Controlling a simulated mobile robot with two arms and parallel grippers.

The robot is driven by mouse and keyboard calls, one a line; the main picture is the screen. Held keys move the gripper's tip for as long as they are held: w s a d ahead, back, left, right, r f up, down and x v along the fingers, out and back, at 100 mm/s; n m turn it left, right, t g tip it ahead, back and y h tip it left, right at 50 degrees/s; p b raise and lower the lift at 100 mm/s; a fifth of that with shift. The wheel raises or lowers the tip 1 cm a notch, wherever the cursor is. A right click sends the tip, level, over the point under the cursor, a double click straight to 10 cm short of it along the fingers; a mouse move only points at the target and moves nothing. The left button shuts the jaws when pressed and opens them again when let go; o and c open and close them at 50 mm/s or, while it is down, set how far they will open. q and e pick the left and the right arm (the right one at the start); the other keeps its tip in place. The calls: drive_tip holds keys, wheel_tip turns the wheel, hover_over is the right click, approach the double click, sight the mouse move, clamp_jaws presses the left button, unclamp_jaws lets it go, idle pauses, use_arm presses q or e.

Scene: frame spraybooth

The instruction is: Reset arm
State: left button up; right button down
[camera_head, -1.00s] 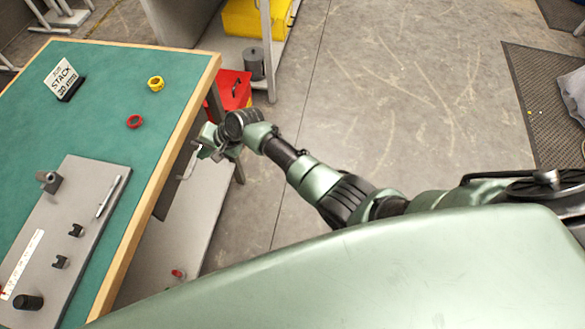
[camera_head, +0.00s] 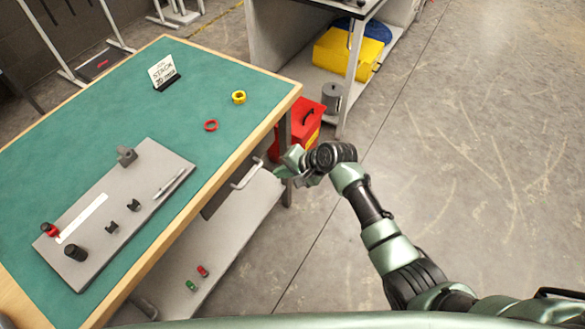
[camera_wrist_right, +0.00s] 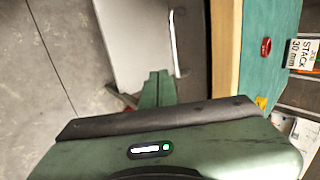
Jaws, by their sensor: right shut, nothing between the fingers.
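My right arm reaches up from the lower right in the head view. Its gripper (camera_head: 283,173) is beside the right edge of the green-topped table (camera_head: 110,112), over the floor side. In the right wrist view the gripper's fingers (camera_wrist_right: 158,88) are together with nothing between them. My left gripper shows in neither view.
A grey board (camera_head: 150,171) with small fixtures lies on the table. A red ring (camera_head: 211,126), a yellow ring (camera_head: 239,97) and a sign (camera_head: 162,72) are behind it. A red toolbox (camera_head: 308,128) stands beyond the gripper. The floor (camera_head: 460,150) at right is open.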

drive_tip(key=v, duration=0.5)
drive_tip(key=s+d+f+n+h, duration=0.1)
drive_tip(key=s+d+f, duration=0.4)
drive_tip(key=f, duration=0.5)
drive_tip(key=s+d+f+n+g+h, duration=0.1)
drive_tip(key=s+d+f+h, duration=0.15)
drive_tip(key=s+f, duration=0.6)
drive_tip(key=s+d+f+n+h, duration=0.1)
drive_tip(key=s+d+f, duration=0.35)
drive_tip(key=f, duration=0.65)
drive_tip(key=s+d+f+n, duration=0.2)
drive_tip(key=s+d+f, duration=0.1)
drive_tip(key=s, duration=0.7)
drive_tip(key=s+d+f+n+g+h, duration=0.1)
drive_tip(key=s+f, duration=0.4)
drive_tip(key=s, duration=0.5)
drive_tip(key=s+d+f+n+g+h, duration=0.1)
drive_tip(key=s+d+f+n, duration=0.2)
drive_tip(key=s, duration=0.6)
drive_tip(key=d+f, duration=0.1)
drive_tip(key=d, duration=0.1)
drive_tip(key=shift+s+d+b, duration=0.35)
drive_tip(key=shift+s, duration=0.05)
